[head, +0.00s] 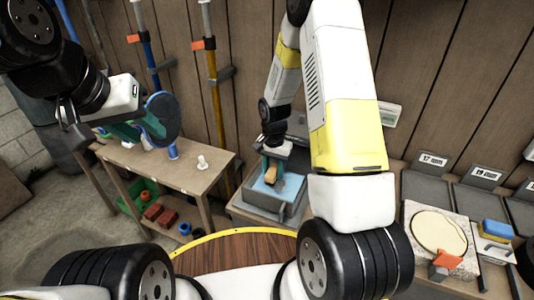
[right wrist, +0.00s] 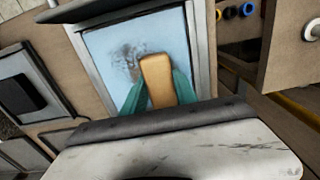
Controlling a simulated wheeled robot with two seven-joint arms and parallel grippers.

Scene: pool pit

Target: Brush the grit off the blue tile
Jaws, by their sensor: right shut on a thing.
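The blue tile (head: 291,187) lies in a grey tray on the bench, below my right arm. In the right wrist view, the tile (right wrist: 185,45) carries a dark patch of grit (right wrist: 125,60) on its left part. My right gripper (head: 271,160) is shut on a tan wooden-handled brush (right wrist: 157,80), held between its teal fingers over the tile. The brush (head: 271,174) hides part of the tile, and its bristles are not visible, so contact is unclear. My left gripper (head: 132,131) is away to the left, above a side table; its opening is unclear.
The wooden side table (head: 185,178) holds a dark blue disc (head: 162,115) and a small white piece (head: 203,162). At right are a round cream disc (head: 438,232) on a speckled slab and a blue-and-yellow sponge (head: 495,231). A plank wall stands behind.

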